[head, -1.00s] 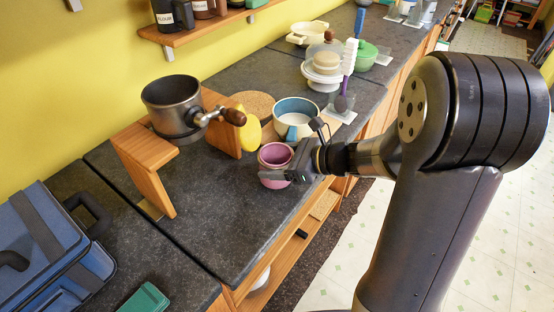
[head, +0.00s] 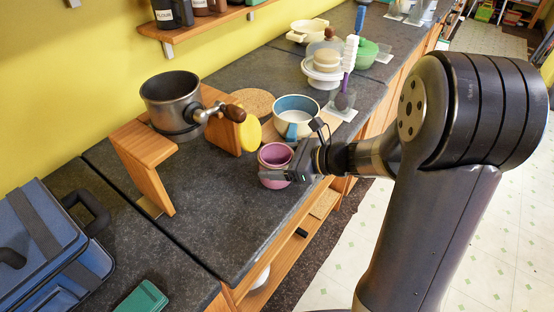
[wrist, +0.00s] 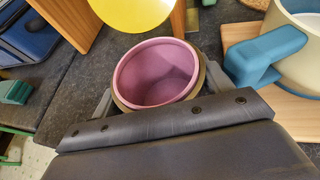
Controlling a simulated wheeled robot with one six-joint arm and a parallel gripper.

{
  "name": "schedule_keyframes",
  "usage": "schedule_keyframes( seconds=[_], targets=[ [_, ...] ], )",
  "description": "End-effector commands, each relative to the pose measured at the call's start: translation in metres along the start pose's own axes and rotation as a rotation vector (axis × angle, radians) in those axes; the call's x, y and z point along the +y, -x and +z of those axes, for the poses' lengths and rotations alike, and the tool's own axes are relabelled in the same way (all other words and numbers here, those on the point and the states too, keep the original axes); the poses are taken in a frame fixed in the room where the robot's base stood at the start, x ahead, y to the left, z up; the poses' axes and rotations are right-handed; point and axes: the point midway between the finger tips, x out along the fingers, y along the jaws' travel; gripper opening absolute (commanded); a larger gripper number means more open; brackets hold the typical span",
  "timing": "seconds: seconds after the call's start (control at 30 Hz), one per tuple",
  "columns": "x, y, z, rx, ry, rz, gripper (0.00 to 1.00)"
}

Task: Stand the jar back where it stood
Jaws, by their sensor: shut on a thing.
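The jar (head: 275,155) is a small pink-purple open-topped vessel near the front edge of the dark counter (head: 225,220). My gripper (head: 278,176) reaches it from the right and is shut around it. In the wrist view, the jar (wrist: 157,72) sits between the two fingers, its mouth facing the camera and its inside looking empty. It looks close to upright. I cannot tell whether its base touches the counter.
A blue-and-white mug (head: 297,118) stands close behind the jar. A yellow disc (head: 249,133) and a dark pan (head: 171,100) on a wooden stand (head: 146,150) are to the left. A cork mat (head: 252,102) lies behind.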

Motion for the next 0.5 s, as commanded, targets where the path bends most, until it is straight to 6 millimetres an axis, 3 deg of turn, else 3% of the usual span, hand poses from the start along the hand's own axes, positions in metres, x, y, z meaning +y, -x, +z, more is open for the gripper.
schedule_keyframes(
  seconds=[0.43, 0.47, 0.5],
  targets=[
    [-0.0004, -0.0007, -0.0007, -0.003, 0.002, -0.001, 0.16],
    [-0.0005, -0.0007, -0.0007, -0.003, 0.002, -0.001, 0.75],
    [-0.0004, -0.0007, -0.0007, -0.003, 0.002, -0.001, 0.78]
  ],
)
